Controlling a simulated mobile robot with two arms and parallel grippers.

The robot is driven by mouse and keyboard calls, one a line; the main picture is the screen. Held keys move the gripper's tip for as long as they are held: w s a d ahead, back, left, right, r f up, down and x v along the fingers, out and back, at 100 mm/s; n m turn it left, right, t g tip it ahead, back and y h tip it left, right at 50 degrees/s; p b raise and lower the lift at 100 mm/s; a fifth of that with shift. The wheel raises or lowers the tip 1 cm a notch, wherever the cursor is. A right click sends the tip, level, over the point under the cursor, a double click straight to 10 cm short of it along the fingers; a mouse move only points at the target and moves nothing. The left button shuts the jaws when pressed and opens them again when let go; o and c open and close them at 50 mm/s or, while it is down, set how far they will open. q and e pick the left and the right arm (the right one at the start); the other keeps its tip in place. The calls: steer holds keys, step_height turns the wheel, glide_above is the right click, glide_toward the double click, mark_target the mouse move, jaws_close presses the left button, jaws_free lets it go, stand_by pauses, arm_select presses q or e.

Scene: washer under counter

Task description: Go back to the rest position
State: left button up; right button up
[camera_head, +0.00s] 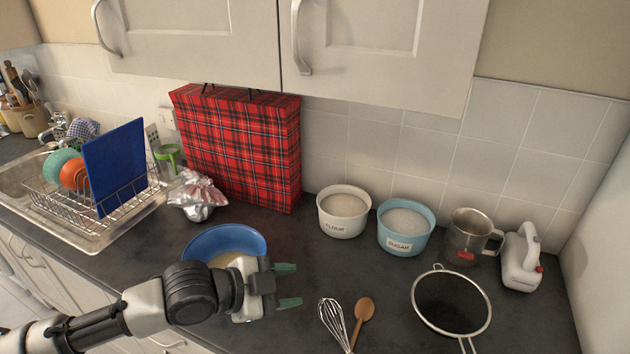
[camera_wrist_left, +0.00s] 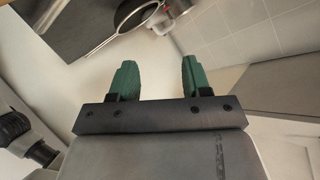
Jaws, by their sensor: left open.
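My left gripper (camera_head: 288,285) is open, with its two green fingers apart and nothing between them. In the head view it is above the dark counter, in front of and partly over a blue bowl (camera_head: 226,238) with pale contents. The gripper and forearm hide the bowl's front part. The left wrist view shows the same gripper (camera_wrist_left: 156,80) with a clear gap between its fingers. My right gripper is in neither view.
A whisk (camera_head: 334,322) and wooden spoon (camera_head: 362,314) lie right of the gripper, with a sieve (camera_head: 450,302) farther right. Flour (camera_head: 344,212) and sugar (camera_head: 405,228) tubs stand behind. A plaid bag (camera_head: 240,150) and dish rack (camera_head: 100,205) are at left. Cabinets (camera_head: 380,45) hang above.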

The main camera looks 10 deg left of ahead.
arm_select(q)
steer(key=s+d+f+n+y, duration=0.2)
steer(key=s+d+f+n, duration=0.15)
steer(key=s+f, duration=0.2)
steer(key=s+a+f+n+g+y, duration=0.2)
steer(key=s+a+f+n+y, duration=0.2)
steer(key=s+a+f+n, duration=0.25)
steer(key=s+a+f+n+g+y, duration=0.1)
steer(key=s+a+f+n+y, duration=0.25)
steer(key=s+a+n, duration=0.4)
steer(key=s+a+f+m+g+y+b, duration=0.1)
steer(key=s+f, duration=0.1)
steer(key=f, duration=1.3)
steer(key=s+f+m+g+b, duration=0.1)
steer(key=s+f, duration=0.1)
steer(key=f, duration=1.2)
steer(key=s+a+f+b, duration=0.1)
steer(key=s+a+f, duration=0.1)
steer(key=s+f, duration=1.2)
steer(key=shift+a+f+g, duration=0.35)
steer(key=shift+f+g, duration=0.05)
steer(key=shift+f, duration=0.45)
